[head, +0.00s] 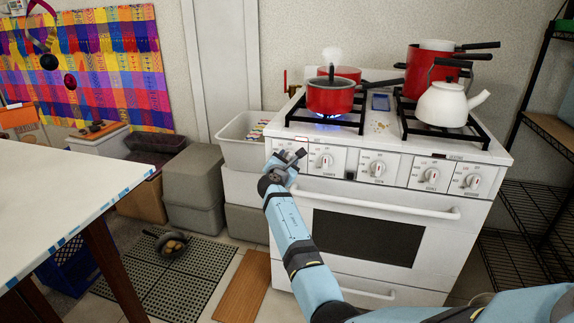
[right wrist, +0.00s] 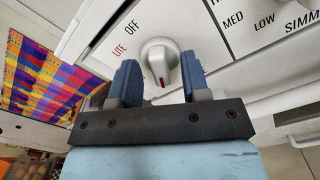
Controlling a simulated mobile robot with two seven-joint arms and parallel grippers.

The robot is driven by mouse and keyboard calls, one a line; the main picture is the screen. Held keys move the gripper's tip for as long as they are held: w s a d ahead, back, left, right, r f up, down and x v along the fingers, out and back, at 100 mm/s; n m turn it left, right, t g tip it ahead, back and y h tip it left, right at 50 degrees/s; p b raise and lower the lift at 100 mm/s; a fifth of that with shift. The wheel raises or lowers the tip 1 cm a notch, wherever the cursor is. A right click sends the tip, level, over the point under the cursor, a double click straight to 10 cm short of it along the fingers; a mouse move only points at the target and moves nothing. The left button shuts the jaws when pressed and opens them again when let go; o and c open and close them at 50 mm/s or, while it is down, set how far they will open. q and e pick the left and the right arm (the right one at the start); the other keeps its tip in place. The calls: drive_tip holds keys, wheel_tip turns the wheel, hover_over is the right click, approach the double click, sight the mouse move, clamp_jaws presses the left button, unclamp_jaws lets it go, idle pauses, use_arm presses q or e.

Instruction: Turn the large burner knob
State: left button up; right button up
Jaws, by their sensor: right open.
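A white stove knob (right wrist: 158,63) with a red mark stands between the two fingers of my right gripper (right wrist: 160,72) in the right wrist view. OFF and LITE are printed by it. The fingers are open on either side, and a gap shows to each. In the head view my right gripper (head: 294,158) is at the left end of the white stove's (head: 385,192) front panel and hides the knob there. Other knobs (head: 325,161) stand in a row to its right. I cannot tell which one is the large burner knob. My left gripper is not in view.
A red pot (head: 330,97) sits over a blue flame on the left burner. A white kettle (head: 443,104) stands on the right grate. The oven handle (head: 370,199) juts out below the knobs. A white table (head: 60,180) is at left, a wire shelf (head: 520,210) at right.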

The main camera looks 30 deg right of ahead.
clamp_jaws()
idle(0.3)
